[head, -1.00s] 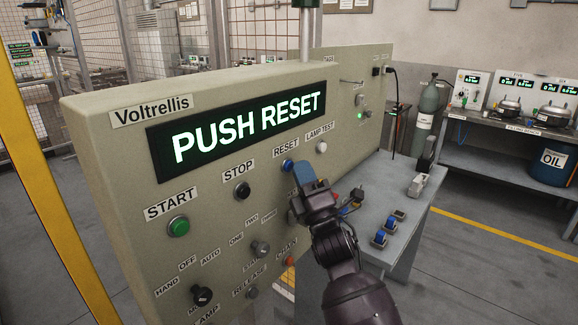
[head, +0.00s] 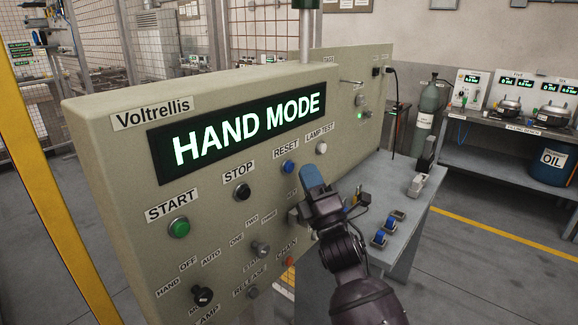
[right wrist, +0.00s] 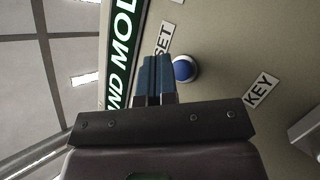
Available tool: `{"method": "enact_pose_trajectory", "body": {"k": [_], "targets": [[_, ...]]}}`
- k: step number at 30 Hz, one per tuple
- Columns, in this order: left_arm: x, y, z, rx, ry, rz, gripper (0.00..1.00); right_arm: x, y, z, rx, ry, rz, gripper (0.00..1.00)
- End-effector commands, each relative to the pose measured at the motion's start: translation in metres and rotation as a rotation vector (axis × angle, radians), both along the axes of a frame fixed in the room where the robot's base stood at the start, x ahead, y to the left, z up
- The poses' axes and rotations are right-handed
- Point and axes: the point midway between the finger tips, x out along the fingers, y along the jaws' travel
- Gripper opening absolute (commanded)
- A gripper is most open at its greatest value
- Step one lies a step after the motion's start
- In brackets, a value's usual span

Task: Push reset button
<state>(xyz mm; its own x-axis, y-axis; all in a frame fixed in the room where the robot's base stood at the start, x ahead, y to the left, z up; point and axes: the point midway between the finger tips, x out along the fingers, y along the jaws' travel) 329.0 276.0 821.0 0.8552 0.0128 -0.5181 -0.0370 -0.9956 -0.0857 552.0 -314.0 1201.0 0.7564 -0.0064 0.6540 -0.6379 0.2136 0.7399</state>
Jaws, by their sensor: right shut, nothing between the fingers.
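The blue reset button (head: 288,167) sits on the beige control panel (head: 100,135) under the RESET label (head: 286,146). In the right wrist view the button (right wrist: 186,69) shows just beside the fingertips, uncovered. My right gripper (head: 311,176) is shut and empty, its blue fingertips to the right of and slightly below the button in the head view, apart from it. The fingertips also show in the right wrist view (right wrist: 155,66). The panel display (head: 245,133) reads HAND MODE. My left gripper is not in view.
The panel also carries a green START button (head: 179,227), a black STOP button (head: 242,191), a white lamp test button (head: 321,148) and a selector knob (head: 202,296). A grey table (head: 408,215) with small parts stands to the right, and a yellow post (head: 50,170) at left.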

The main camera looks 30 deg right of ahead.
Motion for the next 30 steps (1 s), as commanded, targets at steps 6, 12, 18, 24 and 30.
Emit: {"method": "enact_pose_trajectory", "body": {"k": [6, 12, 18, 24, 30], "targets": [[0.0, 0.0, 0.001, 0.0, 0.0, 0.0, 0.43, -0.003, -0.001, 0.0, -0.001, 0.001, -0.001, 0.0], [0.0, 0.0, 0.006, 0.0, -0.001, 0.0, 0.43, -0.017, -0.007, 0.0, -0.001, 0.001, -0.001, 0.0], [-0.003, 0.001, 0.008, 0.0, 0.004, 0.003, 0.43, -0.032, -0.013, 0.0, -0.001, 0.001, -0.001, 0.0], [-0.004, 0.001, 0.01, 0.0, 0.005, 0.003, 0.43, -0.047, -0.02, 0.0, -0.001, 0.001, -0.001, 0.0], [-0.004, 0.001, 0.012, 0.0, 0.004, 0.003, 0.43, -0.055, -0.023, 0.0, -0.001, 0.0, -0.001, 0.0]]}}
